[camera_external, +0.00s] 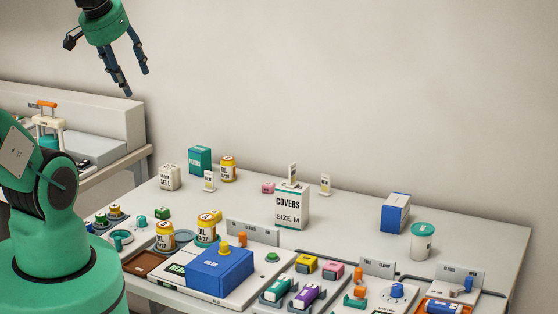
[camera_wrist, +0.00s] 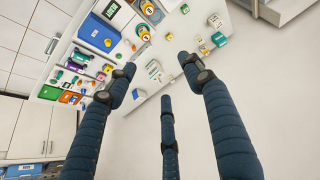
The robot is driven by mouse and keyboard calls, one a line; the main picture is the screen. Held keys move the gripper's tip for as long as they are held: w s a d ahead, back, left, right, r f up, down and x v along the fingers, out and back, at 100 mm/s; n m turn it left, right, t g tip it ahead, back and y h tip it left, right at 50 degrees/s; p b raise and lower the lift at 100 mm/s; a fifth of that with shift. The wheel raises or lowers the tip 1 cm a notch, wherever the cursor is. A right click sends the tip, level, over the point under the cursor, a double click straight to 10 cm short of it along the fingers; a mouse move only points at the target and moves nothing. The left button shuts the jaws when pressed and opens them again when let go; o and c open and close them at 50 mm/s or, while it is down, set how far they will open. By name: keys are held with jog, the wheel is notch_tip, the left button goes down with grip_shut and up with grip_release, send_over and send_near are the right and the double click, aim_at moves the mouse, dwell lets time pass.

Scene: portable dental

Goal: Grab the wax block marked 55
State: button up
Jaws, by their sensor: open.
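My gripper (camera_external: 136,82) is open and empty, high above the left rear of the table near the wall. In the wrist view its three fingers are spread (camera_wrist: 158,76) with nothing between them. Another small pink block (camera_external: 267,187) lies behind the white covers box. The marks on these blocks are too small to read, so I cannot tell which is marked 55.
The white covers box (camera_external: 292,207) stands mid-table. A blue-and-white box (camera_external: 396,213) and a teal-lidded jar (camera_external: 422,242) stand right. Bare tabletop (camera_external: 345,225) lies between.

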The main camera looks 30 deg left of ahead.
jog(key=w+a+f+g+y, duration=0.1)
jog(key=w+a+f, duration=0.2)
jog(key=w+f, duration=0.45)
jog(key=w+a+f+g, duration=0.1)
jog(key=w+a+f, duration=0.25)
jog(key=w, duration=0.65)
jog(key=w+a+f+g, duration=0.1)
jog(key=w+a+f, duration=0.1)
jog(key=f, duration=0.5)
jog(key=w+a+f, duration=0.2)
jog(key=w+f, duration=0.2)
jog(key=f, duration=0.4)
jog(key=w+a+f+g, duration=0.1)
jog(key=w+a+f, duration=0.1)
jog(key=f, duration=0.5)
jog(key=shift+w+f+n+g+y, duration=0.3)
jog(key=shift+w+n+y, duration=0.1)
jog(key=shift+w, duration=0.25)
jog(key=b, duration=0.2)
send_over(164, 211)
notch_tip(164, 211, down, 8)
jog(key=shift+s+f, duration=0.1)
jog(key=shift+f, duration=0.1)
